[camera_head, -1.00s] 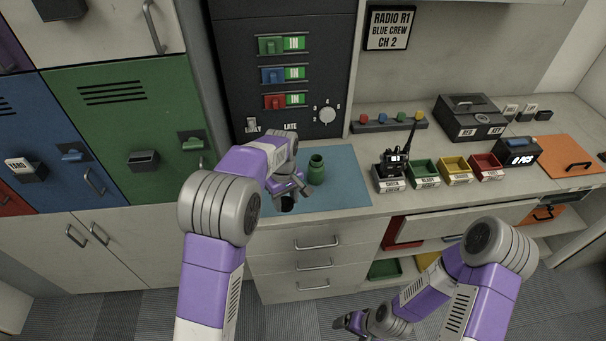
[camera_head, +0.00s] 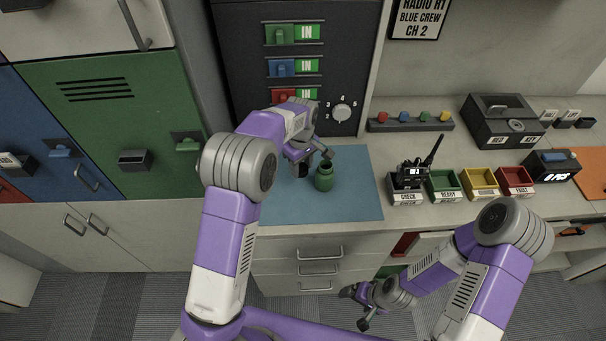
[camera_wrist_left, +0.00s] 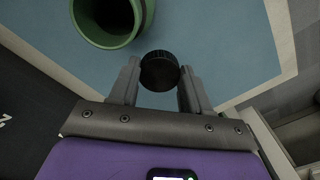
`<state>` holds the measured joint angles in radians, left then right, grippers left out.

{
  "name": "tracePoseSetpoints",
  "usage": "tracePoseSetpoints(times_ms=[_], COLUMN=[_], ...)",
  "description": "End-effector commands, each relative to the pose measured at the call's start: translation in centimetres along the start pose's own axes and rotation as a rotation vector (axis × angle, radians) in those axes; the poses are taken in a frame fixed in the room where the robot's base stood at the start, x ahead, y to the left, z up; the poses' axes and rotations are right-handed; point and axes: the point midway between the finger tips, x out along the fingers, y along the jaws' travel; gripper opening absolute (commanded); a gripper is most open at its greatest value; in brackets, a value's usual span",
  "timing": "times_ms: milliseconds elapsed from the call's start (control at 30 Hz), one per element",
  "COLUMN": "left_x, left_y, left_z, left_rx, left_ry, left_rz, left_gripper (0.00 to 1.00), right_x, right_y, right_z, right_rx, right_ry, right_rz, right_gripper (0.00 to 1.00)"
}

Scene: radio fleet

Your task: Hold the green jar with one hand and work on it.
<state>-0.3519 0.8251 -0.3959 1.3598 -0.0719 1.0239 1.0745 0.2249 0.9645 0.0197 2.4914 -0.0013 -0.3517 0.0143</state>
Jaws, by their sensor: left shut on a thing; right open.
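The green jar (camera_head: 325,180) stands upright on the blue mat (camera_head: 350,205), its round mouth open at the top. The jar also shows at the top of the left wrist view (camera_wrist_left: 112,22), with a dark inside. My left gripper (camera_head: 312,164) is just left of the jar, apart from it. Its fingers (camera_wrist_left: 158,85) are shut on a small black ribbed round cap (camera_wrist_left: 159,70). The cap is hard to make out in the head view. My right gripper (camera_head: 356,307) is open and empty, low in front of the counter drawers.
Right of the mat stand a black radio (camera_head: 411,172) in the check bin and green (camera_head: 444,186), yellow (camera_head: 480,183) and red (camera_head: 515,182) bins. A dark panel with slides and a dial (camera_head: 341,113) rises behind the mat. The mat's front right is clear.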

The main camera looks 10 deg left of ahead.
Motion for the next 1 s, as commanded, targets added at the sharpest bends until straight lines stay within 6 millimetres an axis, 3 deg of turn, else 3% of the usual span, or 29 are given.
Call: tracePoseSetpoints(times_ms=[300, 733, 767, 900, 1000], left_x=[4.7, 5.3, 5.3, 5.3, 5.2], left_y=[0.0, 0.0, 0.0, 0.0, 0.0], left_z=[0.0, 0.0, 0.0, 0.0, 0.0], left_rx=[0.001, 0.000, 0.000, 0.000, 0.000], left_ry=[-0.001, 0.000, 0.000, 0.000, 0.000], left_rz=[-0.002, 0.000, 0.000, 0.000, 0.000], left_gripper=[0.11, 0.11, 0.49, 0.70, 0.73], right_x=[0.3, 0.5, 0.5, 0.5, 0.5], right_y=[0.1, 0.2, 0.2, 0.2, 0.2], right_z=[-0.1, -0.1, -0.1, -0.1, -0.1], right_rx=[0.000, 0.000, 0.000, 0.000, 0.000], right_ry=[0.001, 0.001, 0.001, 0.001, 0.001], right_rz=[0.000, 0.000, 0.000, 0.000, 0.000], right_gripper=[0.87, 0.87, 0.87, 0.87, 0.87])
